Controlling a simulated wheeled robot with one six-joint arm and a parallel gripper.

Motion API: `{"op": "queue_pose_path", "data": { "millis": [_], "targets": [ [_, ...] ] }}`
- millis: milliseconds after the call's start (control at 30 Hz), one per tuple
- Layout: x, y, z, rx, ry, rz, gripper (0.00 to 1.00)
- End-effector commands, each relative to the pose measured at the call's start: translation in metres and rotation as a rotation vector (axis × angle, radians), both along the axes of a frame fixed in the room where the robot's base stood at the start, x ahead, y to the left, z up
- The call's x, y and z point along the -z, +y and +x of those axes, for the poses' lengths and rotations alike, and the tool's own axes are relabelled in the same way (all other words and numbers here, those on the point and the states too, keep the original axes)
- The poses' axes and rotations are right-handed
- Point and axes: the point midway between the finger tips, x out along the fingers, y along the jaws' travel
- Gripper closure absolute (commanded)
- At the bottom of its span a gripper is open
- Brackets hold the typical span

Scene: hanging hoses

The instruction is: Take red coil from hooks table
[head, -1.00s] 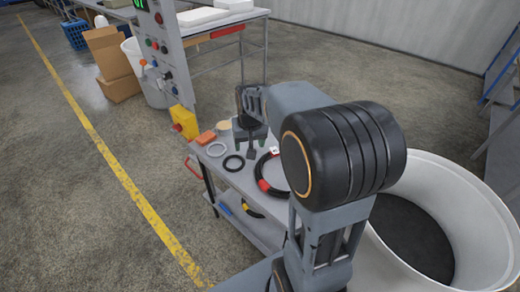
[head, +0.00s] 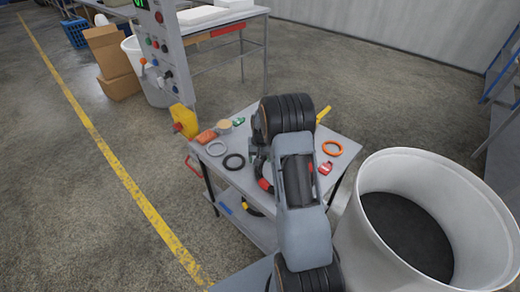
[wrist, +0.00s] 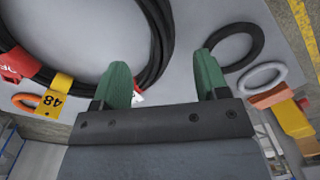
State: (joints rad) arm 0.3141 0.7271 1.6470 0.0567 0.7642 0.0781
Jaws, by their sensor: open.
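A large black hose coil lies flat on the grey table top and fills the upper left of the wrist view (wrist: 163,35). It carries a red piece (wrist: 14,62) and a yellow tag marked 48 (wrist: 60,95). In the head view my arm mostly covers the coil; a red band (head: 265,184) shows beside the arm. I see no all-red coil and no hooks. My gripper (wrist: 160,82), with green fingertips, is open and empty. The coil's edge shows between the fingertips, nearer the left one; I cannot tell whether they touch.
The table (head: 228,174) also holds a grey ring (head: 216,148), a black ring (head: 233,162), an orange ring (head: 333,148) and small items. A big white bin (head: 375,178) stands close on the right. A control panel (head: 158,50) rises behind left. Floor on the left is clear.

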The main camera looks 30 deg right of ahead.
Motion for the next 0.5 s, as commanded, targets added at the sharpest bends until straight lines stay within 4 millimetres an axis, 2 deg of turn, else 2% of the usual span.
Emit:
{"op": "queue_pose_path", "data": {
  "millis": [200,500],
  "targets": [
    [0.038,0.002,0.000,-0.001,0.003,0.001,0.33],
    [0.071,0.003,0.001,-0.001,0.000,0.001,0.33]
  ]
}}
